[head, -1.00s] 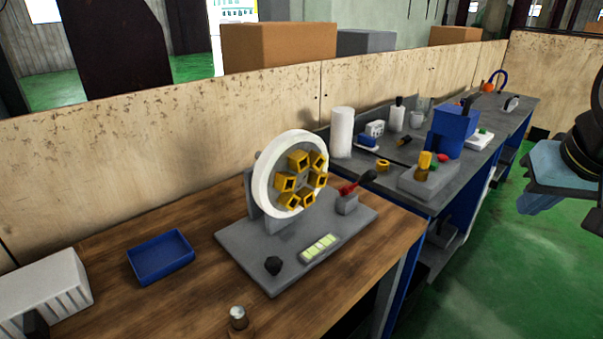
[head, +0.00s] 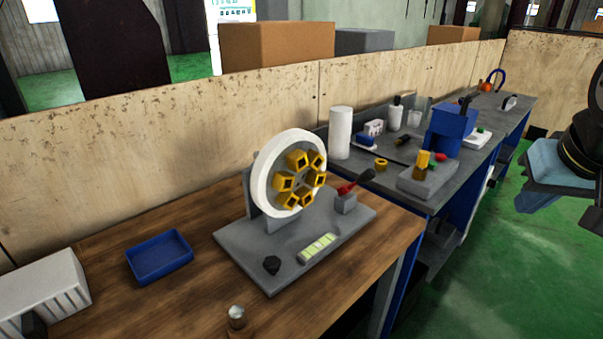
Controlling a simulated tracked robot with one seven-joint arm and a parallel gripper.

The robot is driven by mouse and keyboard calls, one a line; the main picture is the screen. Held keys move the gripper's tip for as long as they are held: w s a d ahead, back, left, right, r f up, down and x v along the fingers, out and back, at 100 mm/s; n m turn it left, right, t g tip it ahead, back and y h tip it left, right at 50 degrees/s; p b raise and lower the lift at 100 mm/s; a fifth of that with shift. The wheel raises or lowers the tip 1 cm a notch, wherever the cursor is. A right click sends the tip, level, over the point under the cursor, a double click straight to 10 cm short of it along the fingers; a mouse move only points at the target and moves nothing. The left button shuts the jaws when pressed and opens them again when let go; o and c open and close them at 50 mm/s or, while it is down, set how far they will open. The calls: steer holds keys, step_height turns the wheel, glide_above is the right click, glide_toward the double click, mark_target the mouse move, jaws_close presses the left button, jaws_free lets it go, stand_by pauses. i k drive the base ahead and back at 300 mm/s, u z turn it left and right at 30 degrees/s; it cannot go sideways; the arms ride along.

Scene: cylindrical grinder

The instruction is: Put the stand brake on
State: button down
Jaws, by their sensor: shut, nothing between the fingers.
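The stand is a grey base plate (head: 235,240) on the wooden bench, carrying an upright white wheel (head: 262,180) with several yellow square holders (head: 297,160) on its face. The brake appears to be the small grey block with a red lever (head: 346,187) at the base plate's right rear. The lever is tilted up to the right and ends in a dark grip (head: 366,176). My gripper (head: 535,198) is at the right edge of the view, shut and empty. It hangs over the green floor, well apart from the stand and lever.
A black knob (head: 271,265) and a pale green strip (head: 317,248) are on the base plate. A blue tray (head: 160,258), a white ribbed box (head: 45,290) and a small metal cylinder (head: 237,316) sit on the bench. A cluttered grey bench (head: 440,200) continues behind. The green floor at right is clear.

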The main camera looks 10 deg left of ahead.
mark_target(369, 175)
steer(key=u, duration=1.5)
steer(key=k, duration=0.85)
steer(key=z, duration=0.15)
steer(key=i, duration=0.5)
steer(key=z, duration=0.1)
